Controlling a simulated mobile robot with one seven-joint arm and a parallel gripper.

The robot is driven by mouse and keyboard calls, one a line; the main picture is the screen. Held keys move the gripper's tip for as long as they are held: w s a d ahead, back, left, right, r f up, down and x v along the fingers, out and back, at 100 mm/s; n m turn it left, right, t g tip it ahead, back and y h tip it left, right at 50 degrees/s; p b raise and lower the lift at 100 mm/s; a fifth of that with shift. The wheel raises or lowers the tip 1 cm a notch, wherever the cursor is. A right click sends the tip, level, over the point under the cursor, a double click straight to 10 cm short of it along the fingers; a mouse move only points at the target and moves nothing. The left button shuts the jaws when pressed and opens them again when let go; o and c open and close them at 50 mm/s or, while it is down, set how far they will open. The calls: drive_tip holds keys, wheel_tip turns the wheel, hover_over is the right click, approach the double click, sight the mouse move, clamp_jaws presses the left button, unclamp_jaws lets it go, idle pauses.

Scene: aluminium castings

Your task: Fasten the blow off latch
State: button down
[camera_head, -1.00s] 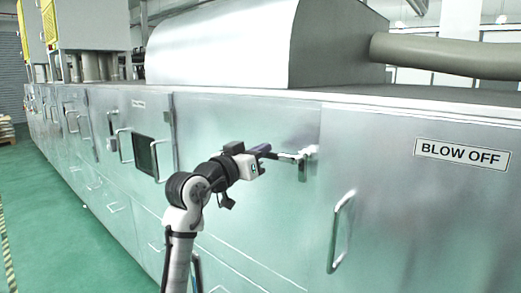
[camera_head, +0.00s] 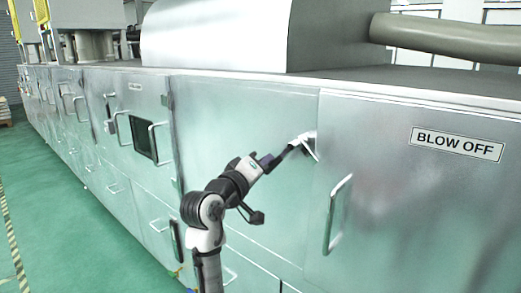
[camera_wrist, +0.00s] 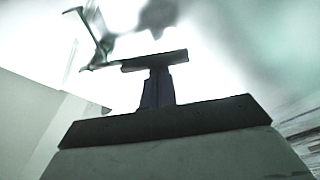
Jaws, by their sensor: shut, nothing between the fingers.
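The blow off latch (camera_head: 308,138) is a small pale fitting at the seam left of the panel marked BLOW OFF. A thin piece slants down to the right from it; its exact position is hard to read because my gripper overlaps it. My gripper (camera_head: 295,146) is shut and empty, with its tip at or very near the latch; I cannot tell whether they touch. In the wrist view my gripper (camera_wrist: 154,62) shows as a dark bar. A thin bent metal piece (camera_wrist: 97,40), probably part of the latch, shows up and left of it.
The BLOW OFF panel (camera_head: 430,200) carries a vertical bar handle (camera_head: 336,215) to the right of my gripper. The metal cabinet front (camera_head: 240,120) lies behind my arm. Green floor (camera_head: 70,220) is open at the left.

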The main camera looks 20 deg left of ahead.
drive_tip(key=shift+s+d+f, duration=0.25)
drive_tip(key=shift+d+f, duration=0.2)
drive_tip(key=shift+d, duration=0.25)
drive_tip(key=shift+s+d+f, duration=0.25)
drive_tip(key=shift+d+f, duration=0.25)
drive_tip(key=shift+d, duration=0.25)
drive_tip(key=shift+s+d+f, duration=0.25)
drive_tip(key=shift+d+f, duration=0.2)
drive_tip(key=shift+d, duration=0.25)
drive_tip(key=shift+d+f, duration=0.1)
drive_tip(key=shift+d, duration=0.1)
